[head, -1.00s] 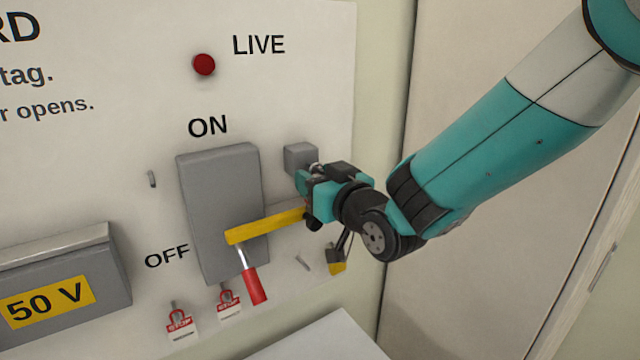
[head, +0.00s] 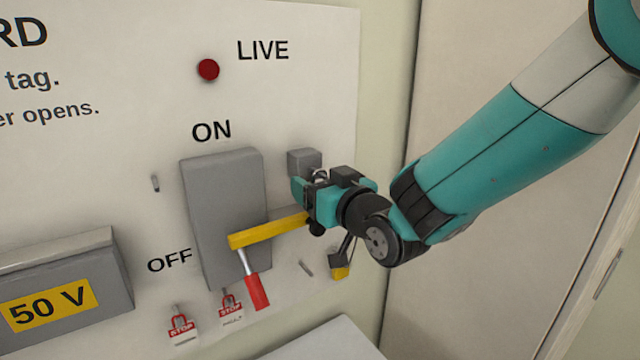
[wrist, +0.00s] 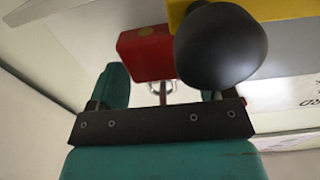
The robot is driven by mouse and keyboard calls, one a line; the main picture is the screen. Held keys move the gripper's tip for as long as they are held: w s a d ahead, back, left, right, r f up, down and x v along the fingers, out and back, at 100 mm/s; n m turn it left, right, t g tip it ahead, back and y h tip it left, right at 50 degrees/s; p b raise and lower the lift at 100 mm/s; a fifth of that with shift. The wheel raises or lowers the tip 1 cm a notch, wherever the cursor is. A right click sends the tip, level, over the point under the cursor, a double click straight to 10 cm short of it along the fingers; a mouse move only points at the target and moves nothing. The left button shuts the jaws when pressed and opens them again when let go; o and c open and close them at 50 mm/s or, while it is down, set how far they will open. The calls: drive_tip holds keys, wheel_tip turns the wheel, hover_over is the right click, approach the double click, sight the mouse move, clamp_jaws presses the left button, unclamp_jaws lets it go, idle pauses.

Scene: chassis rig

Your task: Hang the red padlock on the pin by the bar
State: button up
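The red padlock (wrist: 147,50) shows in the wrist view just beyond my fingertips, its silver shackle (wrist: 163,88) in the gap between them. A black knob (wrist: 220,45) covers part of it. My gripper (head: 308,193) is open beside the right end of the yellow bar (head: 265,230); the fingers stand clear of the shackle at both sides. In the head view my gripper hides the red body, and only a bit of bright metal shows at the fingers. The pin there is hidden, so I cannot tell whether the shackle is around it.
A grey block (head: 304,160) juts from the board just above my gripper. The grey switch box (head: 220,185) is to the left, with a red-gripped lever (head: 257,290) pointing down. Two STOP tags (head: 231,311) hang below. A dark-and-yellow item (head: 339,271) is under my wrist.

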drive_tip(key=b+v, duration=1.3)
drive_tip(key=v, duration=0.4)
drive_tip(key=s+d+f+g+h, duration=0.1)
drive_tip(key=s+f+g+h, duration=0.1)
drive_tip(key=s+f+g, duration=0.3)
drive_tip(key=s+d+f+g+h, duration=0.1)
drive_tip(key=f+g, duration=0.2)
drive_tip(key=f, duration=0.4)
drive_tip(key=s+d+f+g+h, duration=0.2)
drive_tip(key=s+d+f+g, duration=0.2)
drive_tip(key=s+g, duration=0.3)
drive_tip(key=shift+s+d+h, duration=0.3)
drive_tip(key=shift+s+h, duration=0.1)
drive_tip(key=shift+s, duration=0.8)
